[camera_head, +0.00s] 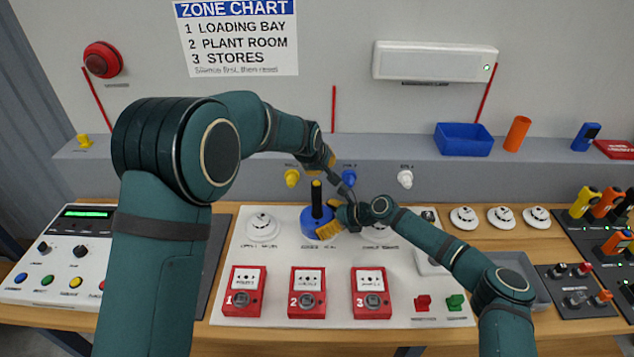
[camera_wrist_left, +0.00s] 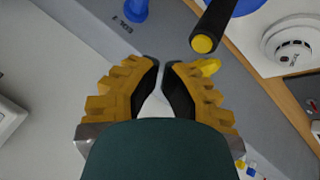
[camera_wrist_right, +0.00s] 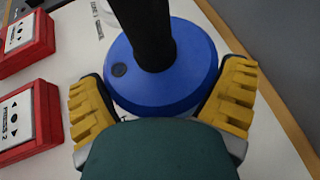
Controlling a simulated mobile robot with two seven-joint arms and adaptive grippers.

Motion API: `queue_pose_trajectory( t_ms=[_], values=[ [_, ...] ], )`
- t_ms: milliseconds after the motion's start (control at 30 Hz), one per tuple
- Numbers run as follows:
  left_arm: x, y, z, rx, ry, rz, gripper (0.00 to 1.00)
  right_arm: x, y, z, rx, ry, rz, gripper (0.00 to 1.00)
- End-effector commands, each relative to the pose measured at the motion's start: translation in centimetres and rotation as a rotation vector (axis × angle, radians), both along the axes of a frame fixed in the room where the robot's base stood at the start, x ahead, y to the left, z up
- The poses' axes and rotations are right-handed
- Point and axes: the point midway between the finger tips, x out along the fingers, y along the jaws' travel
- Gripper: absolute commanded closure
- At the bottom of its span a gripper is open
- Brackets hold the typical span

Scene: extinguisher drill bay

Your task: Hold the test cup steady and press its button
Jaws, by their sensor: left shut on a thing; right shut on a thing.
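The test cup is a blue dome (camera_head: 318,223) with an upright black handle (camera_head: 316,200) and a yellow button on top (camera_head: 316,183). It stands on the white panel between two white detectors. In the right wrist view the blue cup (camera_wrist_right: 160,88) sits between the yellow fingers of my right gripper (camera_wrist_right: 165,105), which is shut on it. My left gripper (camera_head: 335,178) is shut above and behind the handle. In the left wrist view its fingertips (camera_wrist_left: 163,68) nearly meet on something I cannot make out. The yellow button (camera_wrist_left: 203,44) lies beside them, apart.
Yellow (camera_head: 291,178), blue (camera_head: 349,177) and white plugs (camera_head: 405,178) stick out of the grey ledge behind. Red call points (camera_head: 307,292) line the panel front. A blue bin (camera_head: 463,139) and orange cylinder (camera_head: 517,133) stand on the ledge at right.

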Motion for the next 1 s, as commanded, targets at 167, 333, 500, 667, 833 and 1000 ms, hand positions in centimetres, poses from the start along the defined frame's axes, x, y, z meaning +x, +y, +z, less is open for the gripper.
queue_pose_trajectory(
  t_ms=[167, 333, 500, 667, 833, 1000],
  values=[
    [-0.02, -0.02, -1.01, 0.0, 0.0, 0.0, 1.0, -0.11, 0.12, -0.14, -0.001, 0.001, 0.003, 0.26],
    [-0.02, -0.02, -1.22, 0.0, 0.0, 0.0, 1.0, -0.11, 0.12, -0.14, -0.001, 0.001, 0.003, 0.26],
    [-0.02, 0.0, -1.2, 0.0, 0.0, 0.0, 1.0, -0.11, 0.13, -0.13, -0.001, 0.001, 0.003, 0.26],
    [-0.01, 0.0, -1.18, 0.0, 0.0, 0.0, 1.0, -0.1, 0.11, -0.13, -0.001, 0.001, 0.003, 0.26],
    [-0.01, 0.0, -1.17, 0.0, 0.0, 0.0, 1.0, -0.11, 0.12, -0.12, -0.001, 0.001, 0.003, 0.26],
    [-0.01, -0.01, -1.16, 0.0, 0.0, 0.0, 1.0, -0.1, 0.12, -0.12, -0.001, 0.001, 0.003, 0.26]
  ],
)
